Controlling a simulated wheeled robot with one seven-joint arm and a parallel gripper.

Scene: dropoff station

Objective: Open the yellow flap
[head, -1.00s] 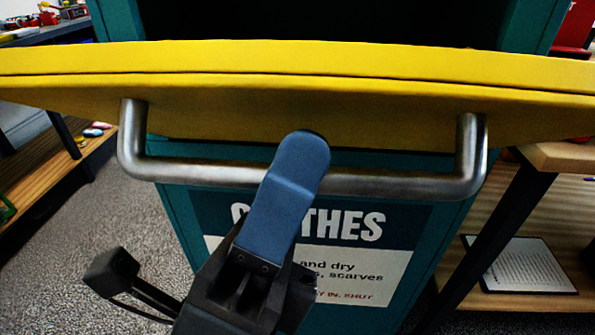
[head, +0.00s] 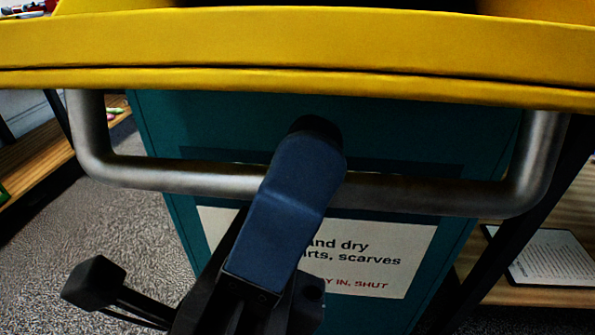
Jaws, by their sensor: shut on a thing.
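A grey metal bar handle (head: 430,194) hangs from the flap's lower side. My gripper (head: 318,140) is shut on the handle near its middle, with a blue finger in front of the bar. The other finger is mostly hidden behind it.
A white printed label (head: 385,255) is on the bin's front, partly covered by my gripper. A wooden shelf with a paper sheet (head: 550,255) stands at right. Another wooden shelf (head: 30,160) is at left. Grey carpet (head: 110,225) lies between.

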